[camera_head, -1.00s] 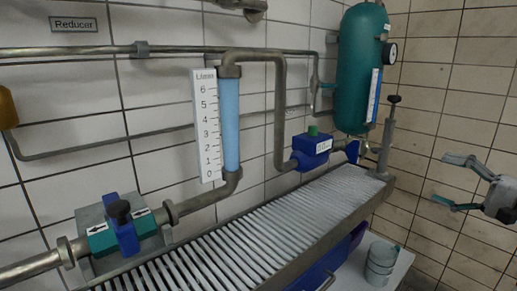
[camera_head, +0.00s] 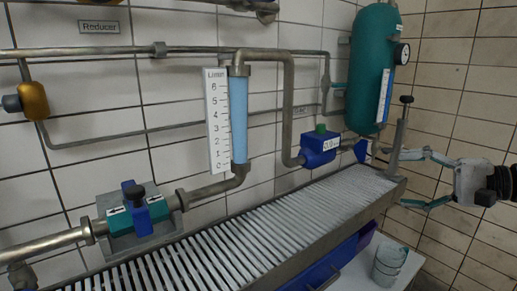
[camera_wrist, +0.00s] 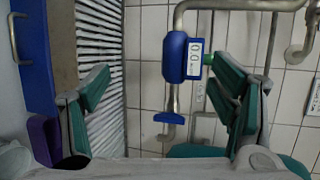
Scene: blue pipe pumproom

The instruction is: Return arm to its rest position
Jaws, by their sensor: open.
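My gripper (camera_head: 412,178) is at the right of the head view, in front of the tiled wall and near the end of the grated trough. Its two grey and teal fingers are spread apart with nothing between them. In the wrist view my gripper (camera_wrist: 160,105) also shows its fingers wide apart. Behind the gap are the blue flow meter (camera_wrist: 177,58) with a 0.0 display and a blue valve handle (camera_wrist: 168,118). Whether the fingers touch the vertical post beside the trough cannot be told.
The grated trough (camera_head: 230,240) runs along the wall. The teal tank (camera_head: 370,70) stands at its far end. The blue flow meter (camera_head: 319,148) and level gauge (camera_head: 239,120) sit on the piping. The right side is open.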

